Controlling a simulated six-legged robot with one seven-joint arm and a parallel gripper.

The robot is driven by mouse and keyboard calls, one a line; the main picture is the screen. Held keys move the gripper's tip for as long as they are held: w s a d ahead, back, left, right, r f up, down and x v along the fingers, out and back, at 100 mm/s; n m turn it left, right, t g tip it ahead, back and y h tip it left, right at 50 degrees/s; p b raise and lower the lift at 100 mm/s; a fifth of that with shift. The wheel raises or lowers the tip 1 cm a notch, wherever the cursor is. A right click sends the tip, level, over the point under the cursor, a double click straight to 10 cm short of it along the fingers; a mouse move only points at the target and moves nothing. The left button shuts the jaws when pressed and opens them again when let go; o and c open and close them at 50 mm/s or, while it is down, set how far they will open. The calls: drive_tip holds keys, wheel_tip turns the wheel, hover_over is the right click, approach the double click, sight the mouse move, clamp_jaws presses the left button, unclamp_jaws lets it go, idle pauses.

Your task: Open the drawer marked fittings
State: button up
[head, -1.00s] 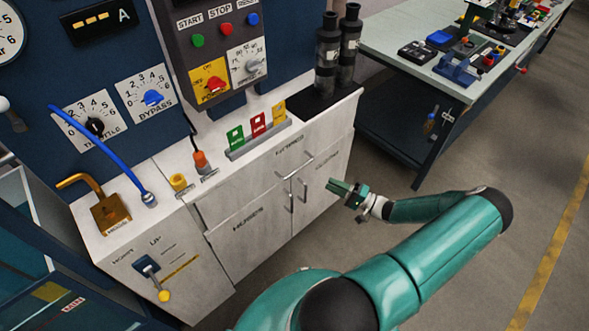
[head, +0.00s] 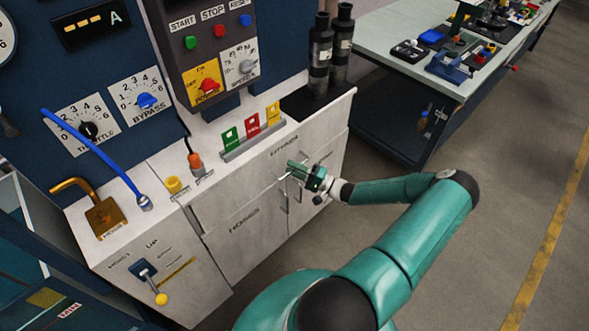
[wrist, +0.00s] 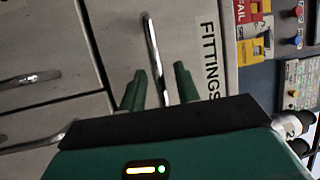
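The drawer marked fittings (head: 246,186) is the wide upper drawer of the white cabinet, and it looks closed in the head view. In the wrist view its front (wrist: 185,25) carries the FITTINGS label (wrist: 210,62) and a metal bar handle (wrist: 153,45). My gripper (head: 297,169) is at this handle in the head view and covers part of it. In the wrist view my gripper (wrist: 160,70) is open, with one green finger on each side of the bar. The bar runs between the fingers, with gaps visible.
Cabinet doors with upright handles (wrist: 30,79) lie below the drawer, one marked hoses (head: 244,222). Green, red and yellow tags (head: 252,127) and two dark cylinders (head: 320,55) stand on top. A workbench (head: 390,60) is at the right. The floor between is clear.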

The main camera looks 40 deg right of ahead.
drive_tip(key=shift+c, duration=0.2)
clamp_jaws()
drive_tip(key=s, duration=2.4)
drive_tip(key=shift+s+d, duration=0.35)
drive_tip(key=shift+s, duration=0.05)
drive_tip(key=shift+o, duration=0.2)
unclamp_jaws()
